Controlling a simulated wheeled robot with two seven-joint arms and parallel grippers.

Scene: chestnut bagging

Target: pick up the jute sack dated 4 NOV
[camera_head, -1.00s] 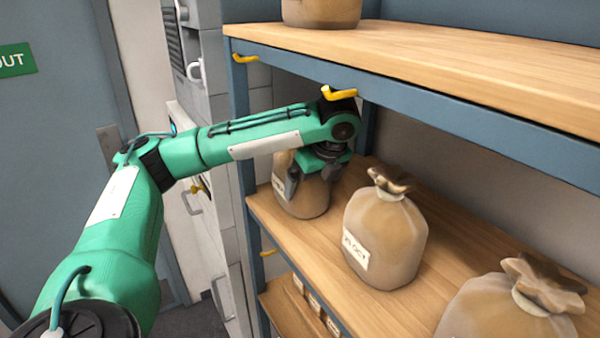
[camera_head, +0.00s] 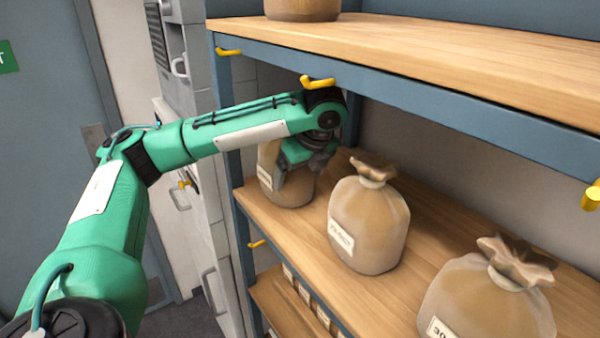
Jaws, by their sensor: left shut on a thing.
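My left gripper (camera_head: 303,168) is at the top of the leftmost jute sack (camera_head: 295,190) on the middle shelf and is shut on it. The gripper hides the sack's neck and upper part. A pale label (camera_head: 264,178) shows at the sack's left side, but its writing is too small to read. The sack looks upright and at shelf level; I cannot tell whether it touches the board. My right gripper is not in view.
A tied sack (camera_head: 368,228) labelled OCT stands to the right. Another sack (camera_head: 485,305), its label starting with 30, is nearer. The upper shelf (camera_head: 430,55) lies close above my arm, with yellow hooks (camera_head: 318,82) on its edge.

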